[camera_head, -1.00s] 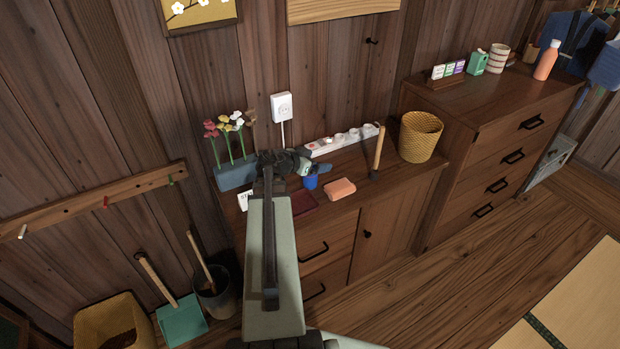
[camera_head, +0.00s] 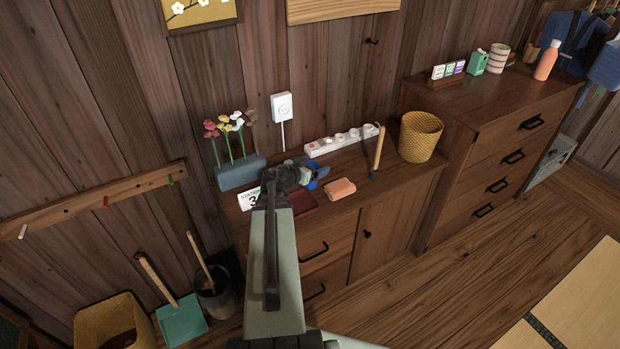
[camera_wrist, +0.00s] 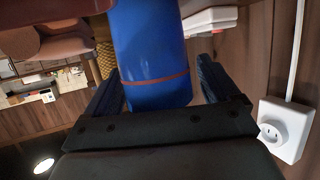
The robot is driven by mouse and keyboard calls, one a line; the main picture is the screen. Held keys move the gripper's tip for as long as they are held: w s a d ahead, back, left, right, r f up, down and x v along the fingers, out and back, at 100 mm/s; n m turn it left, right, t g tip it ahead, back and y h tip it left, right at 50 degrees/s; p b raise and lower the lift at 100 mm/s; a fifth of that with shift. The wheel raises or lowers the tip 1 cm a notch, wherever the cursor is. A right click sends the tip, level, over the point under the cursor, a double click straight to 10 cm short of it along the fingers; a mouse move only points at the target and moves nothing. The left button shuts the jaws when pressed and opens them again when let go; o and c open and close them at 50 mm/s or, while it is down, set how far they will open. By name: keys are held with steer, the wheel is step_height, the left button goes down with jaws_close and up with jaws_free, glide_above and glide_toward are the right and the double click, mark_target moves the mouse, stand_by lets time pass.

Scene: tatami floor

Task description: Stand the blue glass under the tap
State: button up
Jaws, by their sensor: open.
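The blue glass (camera_wrist: 150,45) fills the upper middle of the wrist view, with a thin reddish band around it. Its end lies between the two dark fingers of my gripper (camera_wrist: 160,82). The fingers are spread, one on each side, and I cannot tell whether either touches it. In the head view my gripper (camera_head: 312,174) is low over the cabinet top and hides most or all of the glass. I cannot make out a tap in either view.
On the cabinet, a salmon block (camera_head: 341,189), upright wooden handle (camera_head: 379,147), white power strip (camera_head: 340,141) and woven basket (camera_head: 420,137) stand right of my gripper. A flower holder (camera_head: 240,173) and number card (camera_head: 250,198) are left. A wall socket (camera_head: 282,106) is behind.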

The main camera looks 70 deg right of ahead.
steer(key=shift+d, duration=0.1)
steer(key=c, duration=1.2)
steer(key=shift+c, duration=0.2)
step_height(320, 180, up, 18)
stand_by(0.5)
